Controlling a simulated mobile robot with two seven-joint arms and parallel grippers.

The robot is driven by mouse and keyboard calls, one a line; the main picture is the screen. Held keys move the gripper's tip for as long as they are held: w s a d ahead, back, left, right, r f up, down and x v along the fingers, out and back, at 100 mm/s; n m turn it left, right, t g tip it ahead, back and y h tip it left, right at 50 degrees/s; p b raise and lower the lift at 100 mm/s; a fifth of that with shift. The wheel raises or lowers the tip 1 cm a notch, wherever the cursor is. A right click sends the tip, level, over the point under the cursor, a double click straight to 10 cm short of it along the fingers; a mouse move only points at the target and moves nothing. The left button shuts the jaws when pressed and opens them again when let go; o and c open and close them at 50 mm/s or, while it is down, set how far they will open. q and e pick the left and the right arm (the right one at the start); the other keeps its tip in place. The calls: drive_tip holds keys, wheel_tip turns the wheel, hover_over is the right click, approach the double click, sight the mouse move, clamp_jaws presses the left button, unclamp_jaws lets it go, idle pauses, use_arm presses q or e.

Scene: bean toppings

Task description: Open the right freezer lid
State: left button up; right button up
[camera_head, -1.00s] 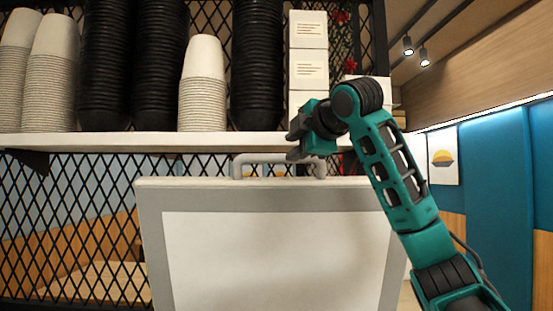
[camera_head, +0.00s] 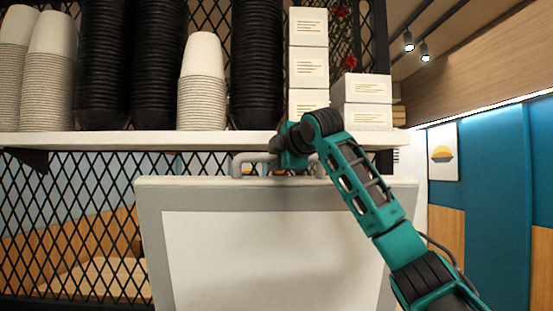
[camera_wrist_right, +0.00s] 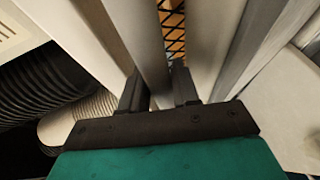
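The freezer lid (camera_head: 270,255) stands raised and near upright, its pale inner panel with a grey border facing me. Its grey handle (camera_head: 238,163) shows above the top edge, its right part covered by my right arm. My right gripper (camera_head: 285,170) is at the handle, just behind the lid's top edge, partly hidden. In the right wrist view, the two fingers of my right gripper (camera_wrist_right: 160,90) are apart. A grey bar runs beyond the gap between them; I cannot tell whether they touch it. My left gripper is out of view.
A white shelf (camera_head: 100,142) runs close above and behind the lid. It bears white cup stacks (camera_head: 202,95), black bowl stacks (camera_head: 256,70) and white boxes (camera_head: 308,68). A black mesh (camera_head: 70,220) stands behind. The right side by the blue wall (camera_head: 492,170) is open.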

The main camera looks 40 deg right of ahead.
clamp_jaws()
drive_tip(key=shift+f, duration=0.1)
drive_tip(key=shift+s+a+f+b, duration=0.15)
drive_tip(key=shift+a+b, duration=0.05)
drive_tip(key=shift+b, duration=0.15)
drive_tip(key=s+a+f+t+b, duration=0.1)
drive_tip(key=s+a+f+b, duration=0.2)
drive_tip(key=s+a+b, duration=0.2)
drive_tip(key=shift+s+a+n+b, duration=0.3)
drive_tip(key=shift+s+b, duration=0.05)
drive_tip(key=shift+s, duration=0.5)
drive_tip(key=shift+o, duration=1.1)
unclamp_jaws()
